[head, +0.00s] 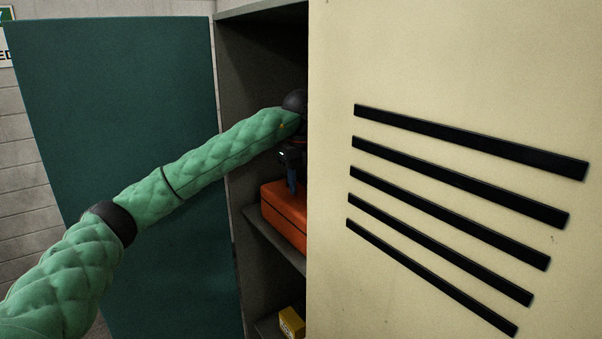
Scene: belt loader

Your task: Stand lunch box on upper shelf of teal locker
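The orange-red lunch box (285,216) is inside the open locker, at the shelf (273,240). Its right part is hidden behind the cream panel, and I cannot tell whether its base rests fully on the shelf. My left gripper (292,186) is right above the box, pointing down at its top. The fingers are small, dark and partly hidden, so I cannot tell whether they are closed on a handle. The locker shows a teal door (120,110) at the left and a dark grey inside. My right gripper is not in view.
The cream panel (455,60) with several black slots fills the right side and hides much of the locker's inside. A yellow object (291,322) sits on a lower shelf. A pale block wall (22,180) is at the far left.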

